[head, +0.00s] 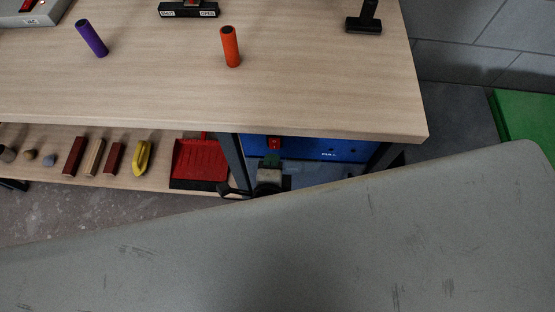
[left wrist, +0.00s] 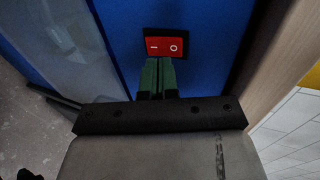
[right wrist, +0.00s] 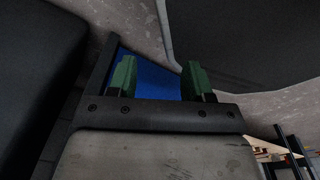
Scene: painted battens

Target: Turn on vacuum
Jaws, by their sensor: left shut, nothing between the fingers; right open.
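A blue unit (head: 315,149) marked "PULL" stands under the bench and carries a red switch (head: 274,143). In the left wrist view this is a red rocker switch (left wrist: 164,46) marked I and O, in a black frame on a blue panel (left wrist: 210,25). Which side is pressed in I cannot tell. My left gripper (head: 271,157) is shut and empty; its green fingertips (left wrist: 158,60) are at the switch's lower edge, touching or very close. My right gripper (right wrist: 158,68) is open and empty, with a blue surface (right wrist: 153,80) beyond its fingers.
The wooden bench top (head: 160,80) overhangs the blue unit. On it stand a purple cylinder (head: 92,38), an orange cylinder (head: 230,47) and a grey box (head: 45,12) with a small label and a red part. The lower shelf holds a red dustpan (head: 200,160) and several small pieces.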

